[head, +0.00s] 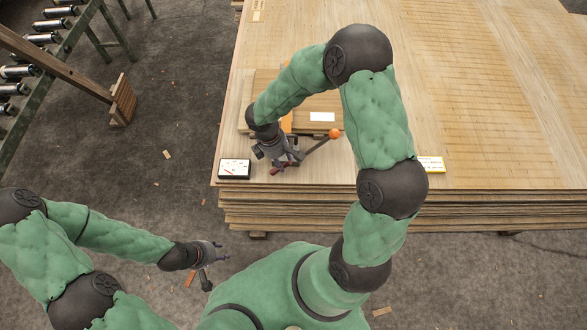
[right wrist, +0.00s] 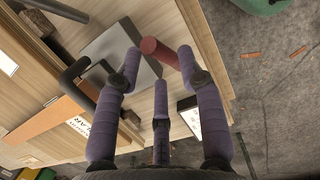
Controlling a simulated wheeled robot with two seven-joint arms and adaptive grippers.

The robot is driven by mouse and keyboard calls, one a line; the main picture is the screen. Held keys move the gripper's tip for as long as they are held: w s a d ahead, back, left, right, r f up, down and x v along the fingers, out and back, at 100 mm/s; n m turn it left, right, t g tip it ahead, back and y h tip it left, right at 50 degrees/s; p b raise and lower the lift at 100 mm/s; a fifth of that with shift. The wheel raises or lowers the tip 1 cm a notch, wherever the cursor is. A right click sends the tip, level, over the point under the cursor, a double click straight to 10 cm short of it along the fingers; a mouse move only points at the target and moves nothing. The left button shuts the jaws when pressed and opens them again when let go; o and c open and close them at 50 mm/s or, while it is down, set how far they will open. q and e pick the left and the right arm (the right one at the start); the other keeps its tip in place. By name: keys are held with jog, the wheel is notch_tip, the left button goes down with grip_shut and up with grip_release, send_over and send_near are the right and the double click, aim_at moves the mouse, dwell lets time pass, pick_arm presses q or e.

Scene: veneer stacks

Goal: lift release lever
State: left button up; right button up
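My right gripper (head: 285,168) is low over the near-left part of the big veneer stack. In the right wrist view its purple fingers (right wrist: 160,80) are spread, and a short dark-red cylinder (right wrist: 158,49) lies crosswise between the two outer fingertips. I cannot tell whether they touch it. Behind the fingers is a grey metal plate (right wrist: 122,56) with bent black bars (right wrist: 73,72). In the head view a dark rod with an orange ball (head: 335,133) rises to the right of the gripper. My left gripper (head: 213,252) is empty, fingers apart, over the floor.
The veneer stack (head: 480,90) fills the right, its front edge facing me. A small board (head: 262,85) with a white label (head: 322,117) lies on it. A roller conveyor (head: 60,60) stands left.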

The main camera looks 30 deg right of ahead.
jog(key=r+p, duration=0.1)
jog(key=r, duration=0.1)
jog(key=r+p, duration=0.1)
jog(key=a+r+p, duration=0.1)
jog(key=r+p, duration=0.1)
jog(key=shift+w+r, duration=0.25)
jog(key=shift+r, duration=0.1)
jog(key=shift+f, duration=0.1)
dwell(0.3)
jog(key=s+a+f+m+t+y, duration=0.1)
jog(key=s+a+f+m+y, duration=0.4)
jog(key=s+a+f+m, duration=0.6)
notch_tip(320, 180, down, 4)
jog(key=s+m, duration=0.2)
jog(key=m, duration=0.1)
jog(key=shift+s+r+t+y, duration=0.2)
jog(key=shift+s+t+y, duration=0.1)
jog(key=shift+s+y, duration=0.1)
